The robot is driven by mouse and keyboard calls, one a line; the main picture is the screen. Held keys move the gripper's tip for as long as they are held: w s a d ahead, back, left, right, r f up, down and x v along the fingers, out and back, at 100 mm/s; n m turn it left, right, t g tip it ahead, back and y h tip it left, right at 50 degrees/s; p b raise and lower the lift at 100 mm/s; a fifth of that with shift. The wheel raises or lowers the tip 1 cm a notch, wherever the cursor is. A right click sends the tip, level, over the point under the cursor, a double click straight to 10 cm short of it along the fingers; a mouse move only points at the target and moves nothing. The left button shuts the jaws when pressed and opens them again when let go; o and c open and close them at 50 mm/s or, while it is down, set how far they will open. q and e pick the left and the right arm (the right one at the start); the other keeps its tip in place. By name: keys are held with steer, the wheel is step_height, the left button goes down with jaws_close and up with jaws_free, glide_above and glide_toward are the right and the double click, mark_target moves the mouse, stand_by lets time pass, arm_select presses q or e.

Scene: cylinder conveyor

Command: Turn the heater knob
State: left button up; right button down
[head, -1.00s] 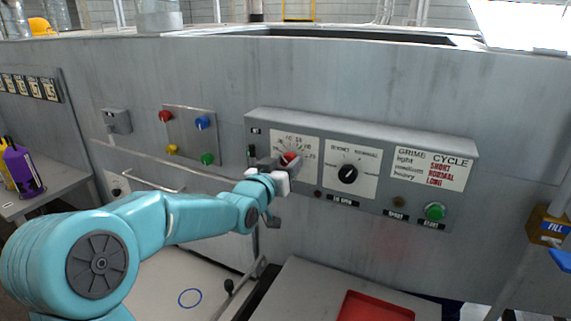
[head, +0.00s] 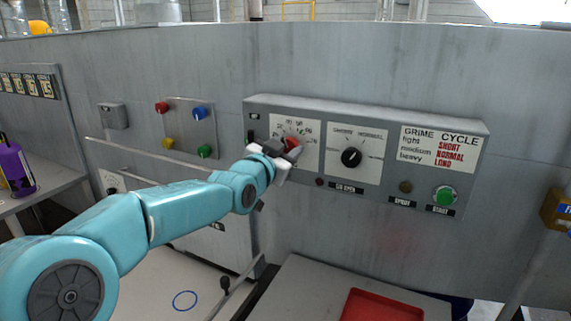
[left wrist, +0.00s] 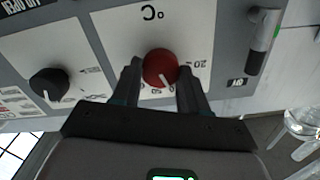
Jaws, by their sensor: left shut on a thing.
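The heater knob (head: 291,143) is red and sits on a white dial plate marked °C on the grey control panel. In the left wrist view the knob (left wrist: 160,68) has a white pointer line and lies between the two dark fingers. My left gripper (head: 285,148) is at the knob, shut on it, and partly covers the dial in the head view. The fingers (left wrist: 162,80) also show in the left wrist view, one on each side of the knob. My right gripper is not in view.
A black knob (head: 352,157) on its own white dial is to the right. Further right is a green start button (head: 445,195). A board of coloured buttons (head: 190,128) is to the left. A red tray (head: 380,306) lies below.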

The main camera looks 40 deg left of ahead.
arm_select(q)
steer(key=m+b, duration=0.2)
steer(key=m, duration=0.1)
steer(key=shift+d+f+m, duration=0.1)
steer(key=shift+m, duration=0.3)
steer(key=shift+m+b, duration=0.45)
steer(key=shift+m, duration=2.15)
steer(key=o, duration=1.1)
steer(key=shift+d, duration=0.15)
steer(key=shift+c, duration=0.2)
